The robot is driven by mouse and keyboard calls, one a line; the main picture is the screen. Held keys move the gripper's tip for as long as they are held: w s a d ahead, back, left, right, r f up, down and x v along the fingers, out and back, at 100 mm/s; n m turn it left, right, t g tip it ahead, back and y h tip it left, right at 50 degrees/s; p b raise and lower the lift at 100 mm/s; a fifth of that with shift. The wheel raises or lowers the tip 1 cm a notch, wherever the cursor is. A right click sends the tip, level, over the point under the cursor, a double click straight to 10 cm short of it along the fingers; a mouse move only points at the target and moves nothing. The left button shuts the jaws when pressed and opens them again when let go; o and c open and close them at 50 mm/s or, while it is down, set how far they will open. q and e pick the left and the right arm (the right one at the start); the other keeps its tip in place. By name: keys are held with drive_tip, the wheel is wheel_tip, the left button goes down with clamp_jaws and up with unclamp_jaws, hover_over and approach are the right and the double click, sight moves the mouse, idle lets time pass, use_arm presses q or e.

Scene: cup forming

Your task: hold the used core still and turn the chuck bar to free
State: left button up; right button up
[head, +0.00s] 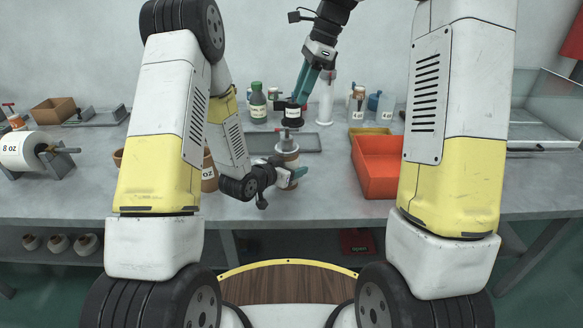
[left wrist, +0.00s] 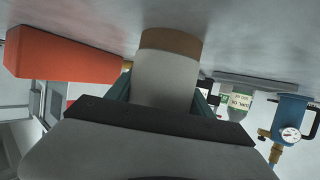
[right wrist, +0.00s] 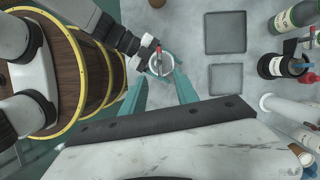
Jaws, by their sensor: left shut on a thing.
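The used core (head: 286,158) stands on the table, a pale and brown cylinder with a grey metal chuck (head: 288,137) on top. My left gripper (head: 292,178) is shut around its lower part. In the left wrist view the core (left wrist: 166,75) fills the space between the teal fingers. The chuck bar, with a red part (right wrist: 158,48), shows across the round chuck in the right wrist view. My right gripper (right wrist: 162,82) is open and empty above the core, its teal fingers apart on either side of the chuck in that view. In the head view it (head: 299,92) hangs higher, not touching it.
An orange bin (head: 377,165) stands right of the core. Grey trays (right wrist: 226,80), a green bottle (head: 258,103) and a black-topped jar (head: 292,117) are behind it. An 8 oz roll (head: 22,151) sits on a stand at far left. Table front is clear.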

sight(287, 132)
drive_tip(key=shift+s+d+f, duration=0.1)
drive_tip(key=shift+f, duration=0.15)
drive_tip(key=c, duration=0.5)
drive_tip(key=s+f, duration=0.1)
drive_tip(key=s+d+f+m+g+y, duration=0.1)
drive_tip(key=f, duration=0.1)
drive_tip(key=f+m, duration=0.1)
drive_tip(key=shift+s+d+f+g+y, duration=0.25)
drive_tip(key=shift+s+g+y, duration=0.15)
clamp_jaws()
drive_tip(key=s+d+f+m+t+y, duration=0.75)
drive_tip(key=m+y, duration=0.45)
drive_tip(key=m, duration=0.6)
drive_tip(key=w+a, duration=0.7)
drive_tip(key=a, duration=0.2)
drive_tip(key=shift+w+r, duration=0.15)
drive_tip(key=shift+r, duration=0.15)
